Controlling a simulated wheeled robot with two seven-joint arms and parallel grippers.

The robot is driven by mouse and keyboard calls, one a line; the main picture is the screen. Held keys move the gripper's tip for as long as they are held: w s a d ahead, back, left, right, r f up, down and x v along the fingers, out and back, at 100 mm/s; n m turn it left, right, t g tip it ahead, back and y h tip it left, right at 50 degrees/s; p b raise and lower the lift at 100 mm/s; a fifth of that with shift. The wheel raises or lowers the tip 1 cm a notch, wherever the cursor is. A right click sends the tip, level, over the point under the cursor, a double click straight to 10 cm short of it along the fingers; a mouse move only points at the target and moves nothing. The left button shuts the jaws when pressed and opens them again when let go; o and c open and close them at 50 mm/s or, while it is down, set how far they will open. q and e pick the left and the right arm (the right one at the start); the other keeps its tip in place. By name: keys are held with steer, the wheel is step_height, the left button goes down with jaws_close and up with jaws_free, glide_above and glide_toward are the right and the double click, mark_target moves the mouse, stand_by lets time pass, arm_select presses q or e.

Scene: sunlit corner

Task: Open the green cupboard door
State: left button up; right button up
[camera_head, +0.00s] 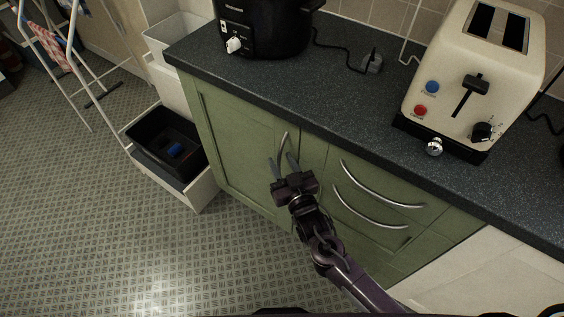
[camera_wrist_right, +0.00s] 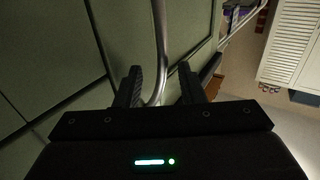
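The green cupboard door (camera_head: 237,146) is under the dark worktop, left of the green drawers, and looks shut. Its silver vertical handle (camera_head: 283,146) is near the door's right edge. My right gripper (camera_head: 282,163) is at the handle's lower part with its fingers apart. In the right wrist view the handle (camera_wrist_right: 160,50) comes down between the two open fingers (camera_wrist_right: 160,88), and a gap shows on the right side of it. I cannot tell whether the left finger touches it. My left gripper is not in view.
Green drawers (camera_head: 375,212) with curved silver handles are right of the door. A pulled-out drawer with a black bin (camera_head: 150,142) stands out at the left, near a drying rack (camera_head: 75,50). A cream toaster (camera_head: 455,95) and black cooker (camera_head: 268,30) stand on the worktop (camera_head: 335,82). Floor at lower left is clear.

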steer(key=shift+w+a, duration=0.1)
steer(key=shift+w, duration=0.2)
jaws_close()
steer(key=shift+s, duration=0.1)
